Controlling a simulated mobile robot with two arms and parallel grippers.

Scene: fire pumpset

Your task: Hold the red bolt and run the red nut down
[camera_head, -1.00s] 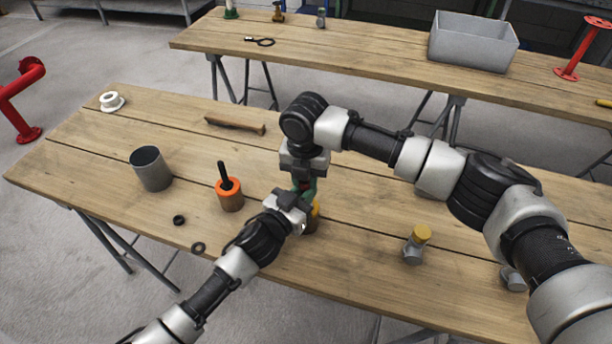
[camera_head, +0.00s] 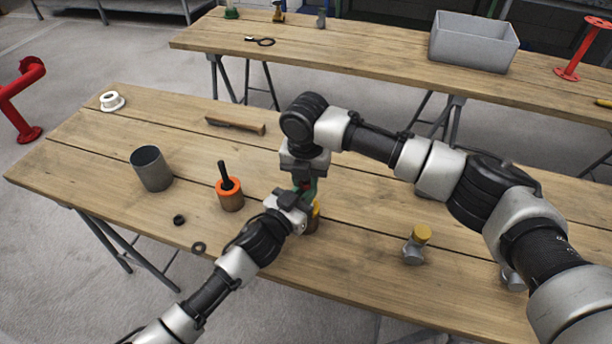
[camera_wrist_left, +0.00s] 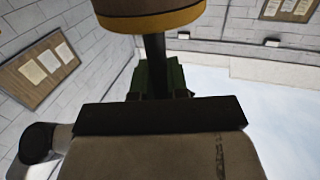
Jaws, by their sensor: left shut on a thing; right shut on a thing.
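My right gripper (camera_head: 304,172) points down from above and is shut, directly over my left gripper (camera_head: 298,196). My left gripper comes in from the lower left and is also shut. A small dark red bit (camera_head: 303,184) with green beside it shows between the two; bolt and nut cannot be told apart there, as the jaws hide most of it. A yellow-rimmed brown cylinder (camera_head: 314,214) stands on the table just behind the left gripper. In the left wrist view a brown cylinder with a yellow rim (camera_wrist_left: 150,18), a dark shaft (camera_wrist_left: 154,62) and a green part (camera_wrist_left: 174,80) show.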

